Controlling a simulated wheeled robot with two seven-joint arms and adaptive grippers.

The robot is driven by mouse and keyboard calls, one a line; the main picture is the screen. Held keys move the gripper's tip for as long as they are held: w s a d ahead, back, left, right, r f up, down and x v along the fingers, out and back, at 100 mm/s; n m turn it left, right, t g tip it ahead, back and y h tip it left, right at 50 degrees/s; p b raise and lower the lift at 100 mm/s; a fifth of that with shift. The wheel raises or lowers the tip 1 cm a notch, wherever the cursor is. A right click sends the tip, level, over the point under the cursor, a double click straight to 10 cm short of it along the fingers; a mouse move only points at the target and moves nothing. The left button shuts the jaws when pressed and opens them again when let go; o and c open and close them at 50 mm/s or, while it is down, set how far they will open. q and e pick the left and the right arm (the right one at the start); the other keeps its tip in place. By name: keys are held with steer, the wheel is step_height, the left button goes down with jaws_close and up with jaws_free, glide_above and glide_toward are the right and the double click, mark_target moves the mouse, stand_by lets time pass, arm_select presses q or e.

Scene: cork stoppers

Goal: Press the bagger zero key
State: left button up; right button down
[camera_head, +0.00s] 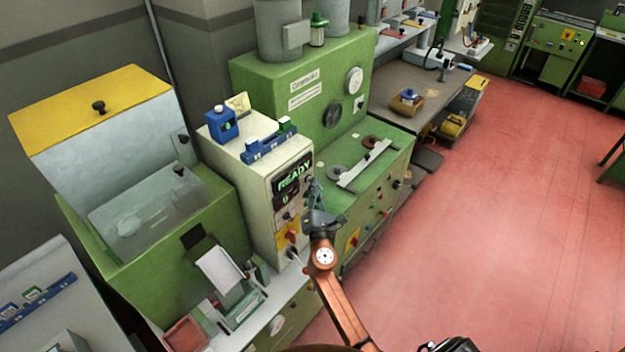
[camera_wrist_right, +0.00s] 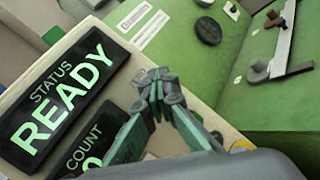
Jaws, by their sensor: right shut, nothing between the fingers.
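The cream cabinet (camera_head: 255,185) carries a dark display (camera_head: 292,178) reading READY. In the right wrist view the display (camera_wrist_right: 62,95) reads STATUS READY, with a COUNT panel (camera_wrist_right: 92,152) below it, its figure partly cut off. My right gripper (camera_head: 316,186) is shut and empty, in front of the right side of the cabinet's face. In the wrist view its fingertips (camera_wrist_right: 156,82) are beside the display's right edge; I cannot tell whether they touch. My left gripper is not in view.
A red switch on a yellow plate (camera_head: 291,236) sits low on the cabinet face. A green machine (camera_head: 335,105) with a green bench (camera_head: 372,195) stands to the right, and a yellow-lidded hopper (camera_head: 95,105) to the left. The red floor (camera_head: 490,210) is open.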

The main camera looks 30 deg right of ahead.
steer(key=shift+s+d, duration=0.3)
steer(key=shift+s, duration=0.45)
steer(key=s, duration=0.1)
steer(key=s+d, duration=0.1)
steer(key=s, duration=0.1)
steer(key=s+d+p, duration=0.1)
steer(key=shift+s, duration=0.35)
stand_by(0.6)
